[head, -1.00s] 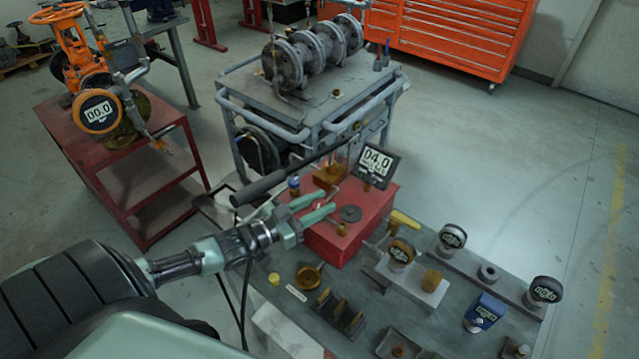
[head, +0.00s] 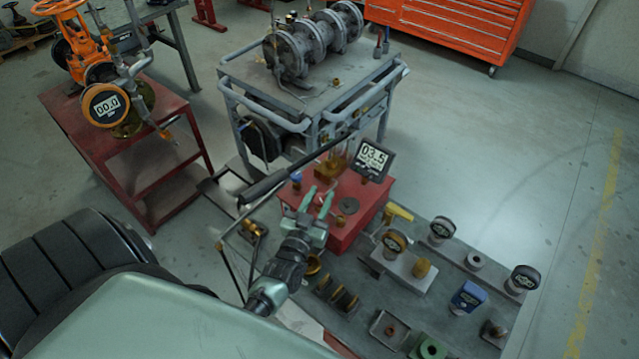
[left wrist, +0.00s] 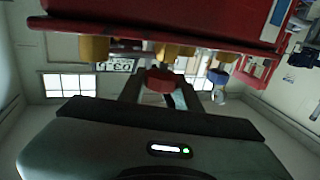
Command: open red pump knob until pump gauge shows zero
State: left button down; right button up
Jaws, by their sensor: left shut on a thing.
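The red pump (head: 350,225) stands on the bench, with a black-framed digital pump gauge (head: 373,160) on top reading 03.5. The gauge also shows upside down in the left wrist view (left wrist: 116,66). My left gripper (head: 318,201) reaches the near left side of the pump. It is shut on the red pump knob (left wrist: 160,81), which sits between its fingers in the left wrist view. In the head view the knob is hidden by the gripper. My right gripper is not in view.
A long black pump handle (head: 290,172) slants above the pump, close to my gripper. A blue knob (head: 296,181) is beside it. Gauges and fittings crowd the grey bench (head: 470,300) to the right. A red cart (head: 100,165) carries an orange valve with a gauge reading 00.0.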

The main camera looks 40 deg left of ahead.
aim_at(317, 203)
pick_arm(q)
jog(key=shift+r, duration=0.1)
dwell(0.3)
jog(key=c, duration=1)
grip_release()
jog(key=shift+s+d, duration=0.1)
jog(key=shift+s, duration=0.2)
jog(key=b+v, duration=0.2)
jog(key=v, duration=0.5)
